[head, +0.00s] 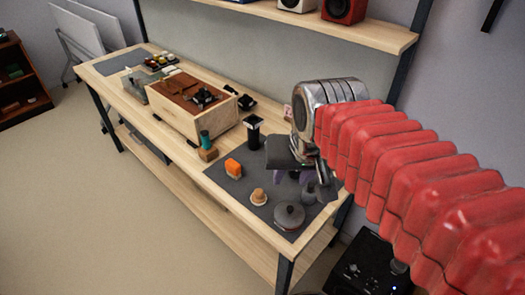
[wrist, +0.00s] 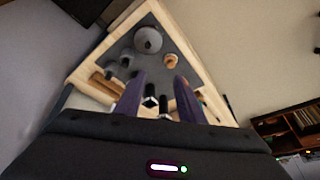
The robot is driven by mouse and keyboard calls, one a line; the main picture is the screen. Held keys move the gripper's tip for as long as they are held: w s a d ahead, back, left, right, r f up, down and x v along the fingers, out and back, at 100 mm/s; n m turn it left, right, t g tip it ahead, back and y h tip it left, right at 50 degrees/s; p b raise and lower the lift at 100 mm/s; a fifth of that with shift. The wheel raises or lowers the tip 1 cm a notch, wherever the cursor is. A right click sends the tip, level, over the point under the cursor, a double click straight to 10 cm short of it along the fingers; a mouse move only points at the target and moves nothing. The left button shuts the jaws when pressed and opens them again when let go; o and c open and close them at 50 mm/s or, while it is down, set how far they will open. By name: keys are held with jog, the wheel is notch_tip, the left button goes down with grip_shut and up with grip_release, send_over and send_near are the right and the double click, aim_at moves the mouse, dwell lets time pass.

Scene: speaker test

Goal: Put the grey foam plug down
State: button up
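My gripper (wrist: 160,76) points down over the dark mat (wrist: 185,50) at the table's near end. In the wrist view its two purple fingers stand apart, with no object clearly held between the tips. In the head view the fingers are mostly hidden by my wrist. Small grey pieces (head: 309,191) stand on the mat just below the gripper; they also show left of the fingers in the wrist view (wrist: 125,60). One may be the grey foam plug, but I cannot tell which. A larger round grey piece with a knob (head: 289,215) lies near the mat's front corner.
A wooden box (head: 187,118) with a brown top fills the table's middle. A shelf (head: 365,34) with speakers hangs behind.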

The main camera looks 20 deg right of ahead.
jog(key=s+a+n, duration=0.1)
jog(key=s+a+f+n, duration=0.1)
jog(key=s, duration=0.1)
jog(key=s+a+n+t, duration=0.1)
jog(key=shift+s+f, duration=0.25)
jog(key=shift+f, duration=0.1)
jog(key=shift+d, duration=0.1)
jog(key=shift+c, duration=0.5)
dwell(1.0)
